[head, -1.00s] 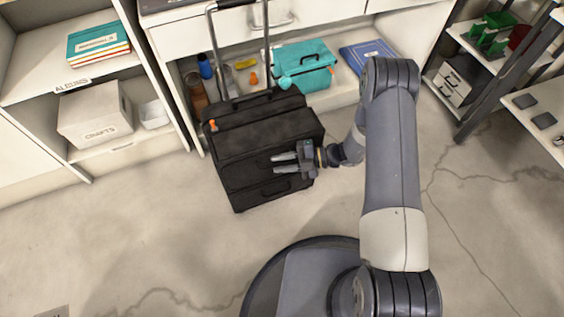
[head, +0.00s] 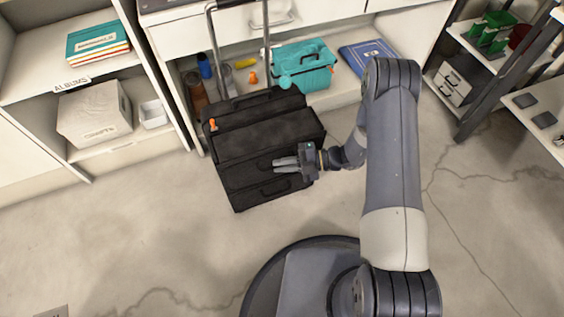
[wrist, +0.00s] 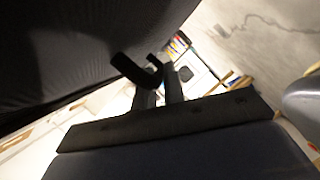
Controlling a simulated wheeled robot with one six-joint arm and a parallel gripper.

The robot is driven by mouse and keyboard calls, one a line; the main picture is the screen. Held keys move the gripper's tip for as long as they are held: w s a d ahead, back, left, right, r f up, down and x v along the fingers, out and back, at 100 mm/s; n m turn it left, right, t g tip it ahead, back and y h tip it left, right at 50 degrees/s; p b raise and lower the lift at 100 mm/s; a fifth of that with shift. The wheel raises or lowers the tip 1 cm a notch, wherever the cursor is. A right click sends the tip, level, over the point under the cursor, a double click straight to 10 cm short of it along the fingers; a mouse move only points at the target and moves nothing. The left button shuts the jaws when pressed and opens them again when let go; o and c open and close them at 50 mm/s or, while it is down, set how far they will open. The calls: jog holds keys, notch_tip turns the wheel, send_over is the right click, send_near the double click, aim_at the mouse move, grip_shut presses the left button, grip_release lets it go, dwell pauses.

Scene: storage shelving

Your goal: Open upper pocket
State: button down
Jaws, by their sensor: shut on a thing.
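A black wheeled case (head: 240,140) stands upright on the floor in front of the shelving, its tall pull handle raised. Its front has an upper pocket (head: 237,173) and a lower pocket (head: 243,199). The lower pocket's black handle (head: 274,189) is in plain view. My gripper (head: 283,166) reaches in from the right at the upper pocket's front. In the wrist view, a black handle (wrist: 137,71) passes at my gripper's two fingers (wrist: 158,88), which are shut on it. The dark case front fills the upper left there. In the head view my fingers partly hide the upper handle.
A teal bag (head: 304,66), a blue book (head: 368,54) and several small items lie on the low shelf behind the case. A white crafts box (head: 94,113) is at left. A dark shelf rack stands at right. The floor around the case is clear.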

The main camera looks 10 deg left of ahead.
jog(key=s+d+f+n+y+b, duration=0.2)
jog(key=s+d+f+n+b, duration=0.2)
jog(key=s+f+n+b, duration=0.1)
jog(key=shift+s+f+b, duration=0.15)
jog(key=shift+s+b, duration=0.15)
jog(key=shift+s, duration=0.4)
jog(key=c, duration=1.5)
grip_release()
jog(key=w+d+p, duration=0.1)
jog(key=d+p, duration=0.1)
jog(key=d, duration=0.8)
jog(key=shift+w+d, duration=0.35)
